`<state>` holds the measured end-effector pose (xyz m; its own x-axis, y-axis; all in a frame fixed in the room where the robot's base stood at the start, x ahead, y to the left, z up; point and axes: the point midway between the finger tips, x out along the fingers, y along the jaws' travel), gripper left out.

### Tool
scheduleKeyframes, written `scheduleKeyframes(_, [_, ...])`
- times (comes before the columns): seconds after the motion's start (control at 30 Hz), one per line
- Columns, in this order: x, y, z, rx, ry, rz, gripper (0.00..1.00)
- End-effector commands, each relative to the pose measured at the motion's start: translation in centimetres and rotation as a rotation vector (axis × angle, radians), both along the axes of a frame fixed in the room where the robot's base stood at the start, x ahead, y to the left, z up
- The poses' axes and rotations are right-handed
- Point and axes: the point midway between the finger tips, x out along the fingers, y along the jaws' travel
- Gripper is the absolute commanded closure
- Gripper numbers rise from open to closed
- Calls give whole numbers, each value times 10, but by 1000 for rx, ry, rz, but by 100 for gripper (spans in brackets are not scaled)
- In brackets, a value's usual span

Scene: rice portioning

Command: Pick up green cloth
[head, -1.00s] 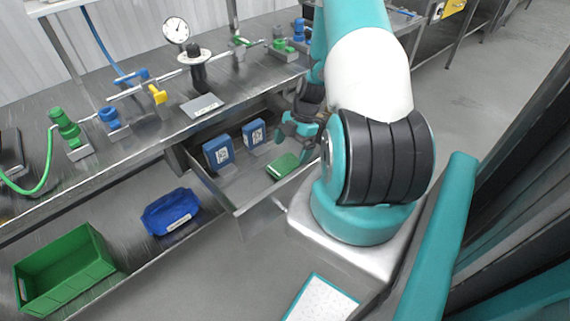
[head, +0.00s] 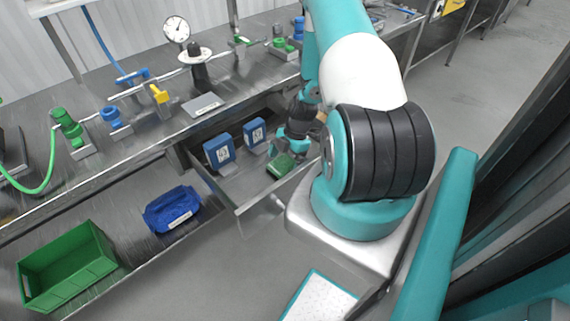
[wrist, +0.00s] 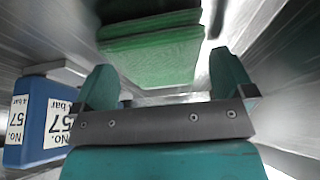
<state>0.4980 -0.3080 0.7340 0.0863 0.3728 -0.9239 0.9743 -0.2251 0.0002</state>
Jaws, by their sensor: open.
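The green cloth (head: 281,165) lies folded in the open drawer (head: 243,186), near its right side. It also shows in the wrist view (wrist: 152,52), just beyond the fingertips. My gripper (head: 290,148) is inside the drawer, close above the cloth and partly covering it in the head view. In the wrist view my gripper (wrist: 165,80) has its two teal fingers apart with nothing between them. The cloth sits ahead of the gap between them; whether a finger touches it I cannot tell.
Two blue labelled blocks (head: 219,152) (head: 254,135) stand in the drawer left of the cloth; one shows at the left of the wrist view (wrist: 40,120). Metal drawer walls are close around. A green crate (head: 68,262) and blue bundle (head: 172,208) lie on the lower shelf.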

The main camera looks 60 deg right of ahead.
Motion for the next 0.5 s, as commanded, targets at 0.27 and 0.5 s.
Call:
scheduleKeyframes(0.27, [0, 0, -2, 0, 0, 0, 28])
scheduleKeyframes(0.5, [0, 0, -2, 0, 0, 0, 49])
